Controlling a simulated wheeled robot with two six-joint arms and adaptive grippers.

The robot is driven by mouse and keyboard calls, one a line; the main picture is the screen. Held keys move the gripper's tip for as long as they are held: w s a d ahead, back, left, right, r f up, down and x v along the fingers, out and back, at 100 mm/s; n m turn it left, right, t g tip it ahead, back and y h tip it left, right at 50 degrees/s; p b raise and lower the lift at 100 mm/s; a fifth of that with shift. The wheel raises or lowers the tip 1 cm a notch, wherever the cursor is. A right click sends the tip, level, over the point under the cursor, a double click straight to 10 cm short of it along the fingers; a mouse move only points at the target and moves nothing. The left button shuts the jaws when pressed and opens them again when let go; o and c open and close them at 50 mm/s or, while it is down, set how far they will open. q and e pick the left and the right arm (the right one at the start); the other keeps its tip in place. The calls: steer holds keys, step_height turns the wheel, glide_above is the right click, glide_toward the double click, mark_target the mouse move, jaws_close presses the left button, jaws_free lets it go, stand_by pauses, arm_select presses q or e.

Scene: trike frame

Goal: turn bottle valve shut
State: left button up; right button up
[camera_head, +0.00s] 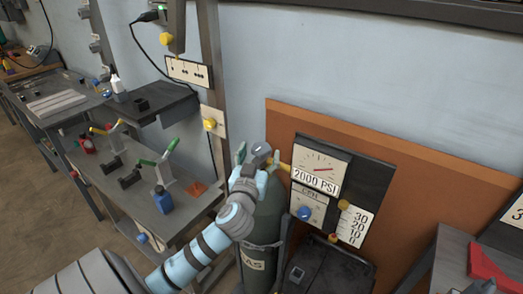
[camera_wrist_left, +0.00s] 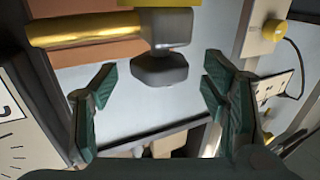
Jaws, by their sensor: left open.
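A green gas bottle (camera_head: 266,215) stands upright against the wall in the head view. Its top is largely hidden by my left gripper (camera_head: 257,157). In the left wrist view, the valve shows as a grey faceted knob (camera_wrist_left: 160,69) under a grey body, with a brass pipe (camera_wrist_left: 85,29) running left from it. My left gripper's fingers (camera_wrist_left: 158,78) are open on either side of the knob in that view. Gaps show between the knob and both fingers, and nothing is held. My right gripper is in neither view.
A gauge panel (camera_head: 317,168) reading 2000 PSI is on the brown board (camera_head: 420,192) right of the bottle. A dark box (camera_head: 335,268) stands below it. A post with yellow knobs (camera_head: 209,124) stands behind.

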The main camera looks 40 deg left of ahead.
mark_target(259, 155)
arm_select(q)
steer(key=shift+x, duration=1.6)
steer(key=shift+d, duration=0.1)
steer(key=shift+c, duration=0.5)
steer(key=c, duration=1.1)
